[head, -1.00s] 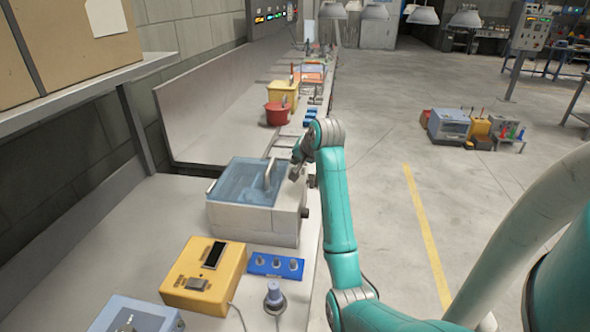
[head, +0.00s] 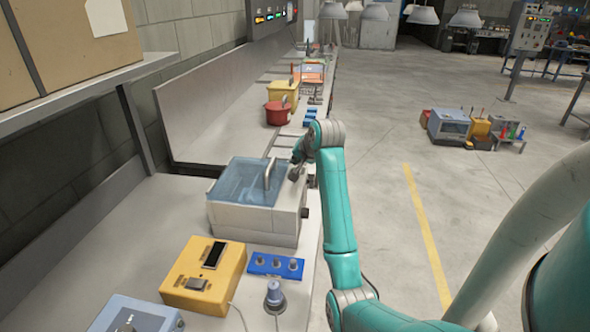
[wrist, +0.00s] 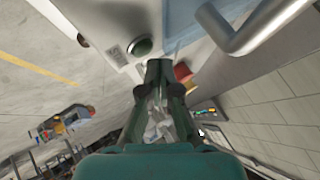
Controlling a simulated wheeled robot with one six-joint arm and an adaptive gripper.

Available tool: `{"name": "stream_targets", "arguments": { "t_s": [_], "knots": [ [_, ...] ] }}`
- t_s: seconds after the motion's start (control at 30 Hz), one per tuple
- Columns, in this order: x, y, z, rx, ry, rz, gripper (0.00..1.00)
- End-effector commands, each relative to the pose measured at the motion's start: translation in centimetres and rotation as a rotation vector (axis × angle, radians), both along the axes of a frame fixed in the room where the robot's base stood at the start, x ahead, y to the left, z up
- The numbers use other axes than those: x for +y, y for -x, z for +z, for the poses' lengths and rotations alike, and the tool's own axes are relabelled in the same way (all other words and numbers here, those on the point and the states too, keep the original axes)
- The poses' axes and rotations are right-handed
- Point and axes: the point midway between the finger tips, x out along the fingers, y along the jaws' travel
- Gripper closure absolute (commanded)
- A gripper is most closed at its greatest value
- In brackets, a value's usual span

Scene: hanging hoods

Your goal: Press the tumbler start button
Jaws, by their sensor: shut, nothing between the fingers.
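The tumbler (head: 252,215) is a pale box with a see-through blue lid and a metal bar handle (head: 268,174), standing on the bench. The handle (wrist: 250,30) is large at the top right of the wrist view. My gripper (head: 295,172) is at the tumbler's far right corner, shut and empty. Its dark fingers (wrist: 160,72) appear close to the button; I cannot tell whether they touch it. The button is hidden in the head view.
A yellow box (head: 212,275), a blue panel with knobs (head: 274,265) and a grey-blue knob (head: 274,297) are nearer on the bench. Red (head: 277,112) and yellow (head: 284,90) containers stand beyond. A shelf (head: 80,88) overhangs at left. The floor at right is mostly open.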

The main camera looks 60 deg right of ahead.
Motion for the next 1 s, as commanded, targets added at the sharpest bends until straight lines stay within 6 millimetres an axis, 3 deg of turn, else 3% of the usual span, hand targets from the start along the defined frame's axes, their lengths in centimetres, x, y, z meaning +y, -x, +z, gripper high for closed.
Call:
{"name": "stream_targets", "arguments": {
  "t_s": [1.0],
  "knots": [
    [0.01,0.02,-1.12,0.001,-0.001,0.0,1.0]
  ]
}}
